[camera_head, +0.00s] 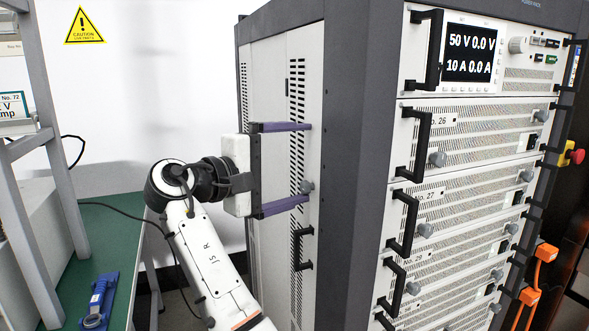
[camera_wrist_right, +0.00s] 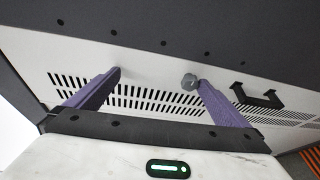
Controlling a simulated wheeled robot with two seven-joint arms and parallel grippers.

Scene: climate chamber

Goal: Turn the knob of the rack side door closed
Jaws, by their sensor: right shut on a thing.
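The rack side door (camera_head: 272,62) is a tall white panel with vent slots on the left side of the rack, and it looks flush with the frame. Its small grey knob (camera_head: 306,186) sits on the panel. My right gripper (camera_head: 308,163) faces the door, its two purple fingers at either side of the knob and widely spaced. In the wrist view the knob (camera_wrist_right: 189,81) is close to the right fingertip, with space toward the left one. My left gripper is out of view.
A black handle (camera_head: 302,248) is on the door below the knob. The rack front (camera_head: 470,190) has several black handles. A green bench (camera_head: 110,240) with a blue tool (camera_head: 99,300) stands at left. Orange parts (camera_head: 538,265) hang at right.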

